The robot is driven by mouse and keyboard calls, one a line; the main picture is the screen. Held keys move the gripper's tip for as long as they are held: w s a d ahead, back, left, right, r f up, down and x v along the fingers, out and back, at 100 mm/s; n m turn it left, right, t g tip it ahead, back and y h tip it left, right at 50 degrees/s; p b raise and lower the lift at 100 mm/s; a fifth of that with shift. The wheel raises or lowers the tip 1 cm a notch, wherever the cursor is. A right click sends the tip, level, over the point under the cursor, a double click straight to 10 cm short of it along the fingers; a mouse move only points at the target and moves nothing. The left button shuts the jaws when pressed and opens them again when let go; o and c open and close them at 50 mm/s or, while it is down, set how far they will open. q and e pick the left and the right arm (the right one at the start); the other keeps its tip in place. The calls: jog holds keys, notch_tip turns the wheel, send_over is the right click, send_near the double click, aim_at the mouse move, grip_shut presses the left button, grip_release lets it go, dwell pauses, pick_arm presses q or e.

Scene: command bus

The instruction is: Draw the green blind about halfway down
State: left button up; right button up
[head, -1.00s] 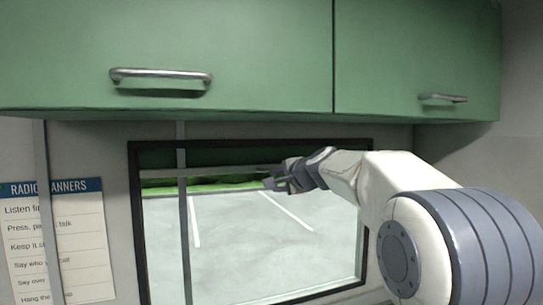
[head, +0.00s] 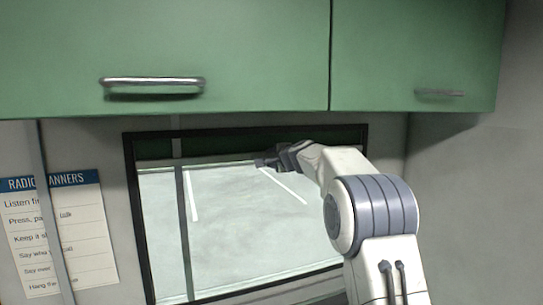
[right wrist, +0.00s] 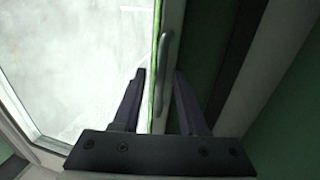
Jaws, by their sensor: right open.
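The green blind (head: 230,145) is a dark green band along the top of the window in the head view. Its pale bottom rail (head: 215,163) hangs a little below the top of the frame. My right gripper (head: 266,162) is at this rail, right of the window's middle. In the right wrist view, my right gripper (right wrist: 160,76) is open, with its fingers on either side of the rail (right wrist: 173,52) and its grey handle (right wrist: 163,68). I cannot tell whether either finger touches. The blind's green cloth (right wrist: 206,50) shows to the right. My left gripper is not in view.
Green cupboards (head: 220,50) with metal handles hang just above the window. The dark window frame (head: 135,230) surrounds the pane. A grey upright post (head: 181,220) crosses the view at left. A radio manners sheet (head: 85,230) is on the wall at left.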

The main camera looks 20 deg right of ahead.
grip_shut()
jog(key=shift+r, duration=0.1)
dwell(1.3)
